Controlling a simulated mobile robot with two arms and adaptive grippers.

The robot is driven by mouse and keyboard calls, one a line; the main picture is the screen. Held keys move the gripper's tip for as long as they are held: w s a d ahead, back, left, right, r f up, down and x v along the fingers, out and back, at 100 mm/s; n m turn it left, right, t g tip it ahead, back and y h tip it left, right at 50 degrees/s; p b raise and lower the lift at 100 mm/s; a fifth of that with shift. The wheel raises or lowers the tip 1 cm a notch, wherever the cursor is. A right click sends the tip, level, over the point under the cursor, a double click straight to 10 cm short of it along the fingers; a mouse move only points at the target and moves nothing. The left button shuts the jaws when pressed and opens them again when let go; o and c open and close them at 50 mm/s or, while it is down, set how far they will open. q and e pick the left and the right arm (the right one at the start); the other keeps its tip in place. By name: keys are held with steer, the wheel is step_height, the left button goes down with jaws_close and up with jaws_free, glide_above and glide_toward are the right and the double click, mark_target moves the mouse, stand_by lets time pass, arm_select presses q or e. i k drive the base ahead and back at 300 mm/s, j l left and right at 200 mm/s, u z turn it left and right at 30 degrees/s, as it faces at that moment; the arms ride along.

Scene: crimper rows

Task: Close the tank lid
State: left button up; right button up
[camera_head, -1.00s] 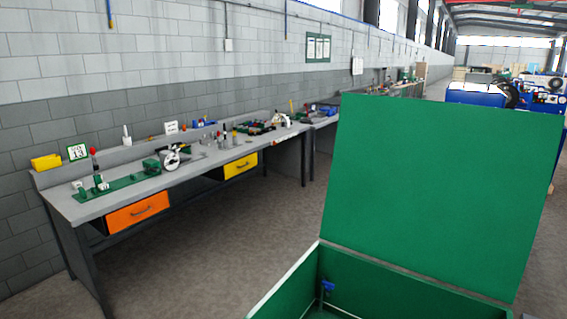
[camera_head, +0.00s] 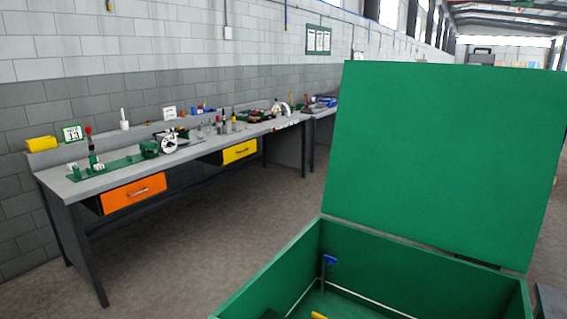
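The green tank (camera_head: 425,275) stands at the lower right, its top open. Its flat green lid (camera_head: 440,160) stands raised at the tank's back edge, leaning slightly back. Inside the tank I see a small blue-topped fitting (camera_head: 329,261) near the corner and a yellow piece (camera_head: 319,315) at the bottom edge of the view. The near part of the tank is cut off by the picture. Neither of my grippers shows.
A long grey workbench (camera_head: 110,178) with orange (camera_head: 134,193) and yellow (camera_head: 240,151) drawers runs along the block wall to the left. Tools cover its top. Bare floor (camera_head: 225,235) lies between the bench and the tank.

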mark_target(462, 159)
steer(key=i+j+u, duration=0.45)
steer(key=j, duration=0.35)
steer(key=i+j+u, duration=0.4)
steer(key=i+j, duration=0.15)
steer(key=i+j+u, duration=0.45)
steer(key=i, duration=0.2)
steer(key=i+z, duration=0.45)
steer(key=i+j+z, duration=0.2)
steer(key=i+z, duration=0.25)
steer(key=i+l+z, duration=0.25)
steer(key=z, duration=0.15)
steer(key=i+z, duration=0.75)
steer(key=i+j+z, duration=0.1)
steer(key=i+z, duration=0.25)
steer(key=i, duration=0.15)
steer(key=i+z, duration=0.4)
steer(key=i+j+z, duration=0.2)
steer(key=i+z, duration=0.2)
steer(key=i+j+z, duration=0.25)
steer(key=i+z, duration=0.2)
steer(key=i+j+z, duration=0.25)
steer(key=j+z, duration=0.15)
steer(key=i+j+z, duration=0.25)
steer(key=z, duration=0.2)
steer(key=i+j+z, duration=0.25)
steer(key=z, duration=0.2)
steer(key=i+j+z, duration=0.15)
steer(key=j+z, duration=0.3)
steer(key=i+j+z, duration=0.1)
steer(key=j+z, duration=0.35)
